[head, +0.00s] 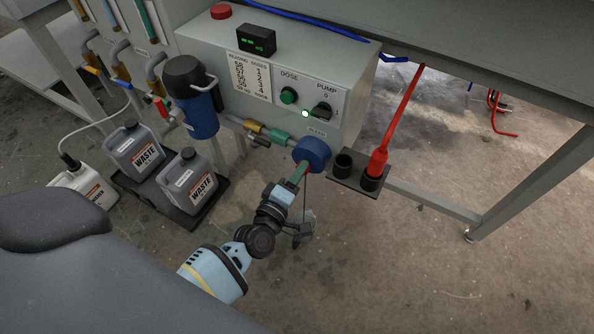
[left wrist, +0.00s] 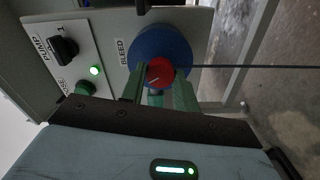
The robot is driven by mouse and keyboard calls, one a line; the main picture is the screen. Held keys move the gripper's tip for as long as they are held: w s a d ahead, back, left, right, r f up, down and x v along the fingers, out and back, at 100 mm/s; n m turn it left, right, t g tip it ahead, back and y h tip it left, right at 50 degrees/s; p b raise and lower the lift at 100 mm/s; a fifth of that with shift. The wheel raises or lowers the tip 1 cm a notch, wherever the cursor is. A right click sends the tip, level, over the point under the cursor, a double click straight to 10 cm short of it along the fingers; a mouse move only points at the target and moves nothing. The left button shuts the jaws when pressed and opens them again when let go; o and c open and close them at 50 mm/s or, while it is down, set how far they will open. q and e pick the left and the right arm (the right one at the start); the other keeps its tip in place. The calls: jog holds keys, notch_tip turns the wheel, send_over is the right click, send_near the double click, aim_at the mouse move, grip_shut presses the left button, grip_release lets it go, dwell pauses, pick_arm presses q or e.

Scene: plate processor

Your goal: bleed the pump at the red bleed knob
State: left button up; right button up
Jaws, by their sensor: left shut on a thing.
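The red bleed knob (left wrist: 160,72) sits on the front of the round blue pump head (left wrist: 178,45), beside the BLEED label. My left gripper (left wrist: 157,80) has its green fingers on either side of the knob and is shut on it. In the head view the left gripper (head: 301,172) reaches up to the blue pump head (head: 313,150), and its fingers mostly hide the knob. On the panel above are the black PUMP switch (head: 322,112), a lit green lamp (head: 305,114) and the green DOSE button (head: 288,95). My right gripper is not in view.
A black holder (head: 345,181) with a red wand (head: 378,158) stands right of the pump head. Grey waste jugs (head: 190,182) and a blue canister (head: 192,98) are at left. A thin dark line (left wrist: 250,67) runs from the pump head. Floor at lower right is clear.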

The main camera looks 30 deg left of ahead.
pick_arm(q)
jog(key=shift+m+p, duration=1.15)
jog(key=shift+m, duration=2.05)
jog(key=o, duration=1)
jog(key=shift+c, duration=0.2)
